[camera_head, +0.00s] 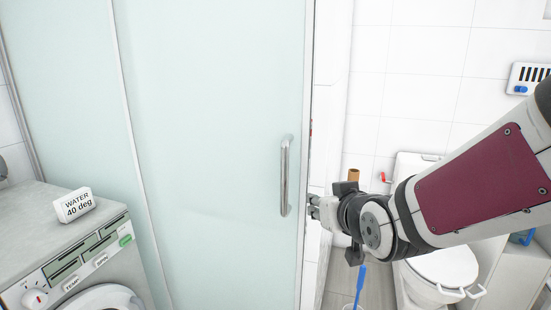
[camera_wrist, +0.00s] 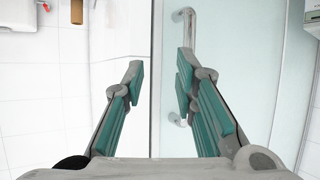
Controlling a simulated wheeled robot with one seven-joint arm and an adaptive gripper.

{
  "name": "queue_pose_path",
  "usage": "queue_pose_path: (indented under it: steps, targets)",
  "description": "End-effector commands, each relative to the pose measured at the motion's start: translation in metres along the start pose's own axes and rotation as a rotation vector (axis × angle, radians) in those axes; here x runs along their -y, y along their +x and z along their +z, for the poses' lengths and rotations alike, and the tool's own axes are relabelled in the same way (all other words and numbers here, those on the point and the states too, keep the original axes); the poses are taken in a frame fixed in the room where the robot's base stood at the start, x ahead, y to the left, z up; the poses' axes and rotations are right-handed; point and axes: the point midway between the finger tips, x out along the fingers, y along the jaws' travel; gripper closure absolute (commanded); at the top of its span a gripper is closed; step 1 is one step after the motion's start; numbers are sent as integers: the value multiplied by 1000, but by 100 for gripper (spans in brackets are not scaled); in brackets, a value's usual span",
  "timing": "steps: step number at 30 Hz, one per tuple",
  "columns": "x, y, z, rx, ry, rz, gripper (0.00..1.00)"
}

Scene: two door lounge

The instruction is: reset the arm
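My gripper (camera_head: 316,207) is at the end of my arm, which reaches in from the right in the head view. It is close to the right edge of a frosted glass door (camera_head: 215,110), to the right of the door's upright metal handle (camera_head: 285,175). I cannot tell whether a finger touches the door.
A washing machine (camera_head: 110,246) with a "WATER 40 deg" block (camera_head: 74,205) stands at the lower left. A toilet (camera_head: 440,270) is behind and below my arm. A blue-handled brush (camera_head: 360,285) stands beside it. A white wall unit (camera_head: 527,78) hangs at the upper right.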

Motion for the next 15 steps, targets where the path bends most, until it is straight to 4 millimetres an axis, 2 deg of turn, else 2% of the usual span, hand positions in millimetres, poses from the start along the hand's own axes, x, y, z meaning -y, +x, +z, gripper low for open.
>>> queue_pose_path:
  steps: [3, 8, 15]
  targets:
    - [-14, -33, 20, 144, 14, 31, 74]
    - [-27, -84, 55, 352, 42, 63, 74]
    - [-34, -175, 108, 651, 102, 95, 74]
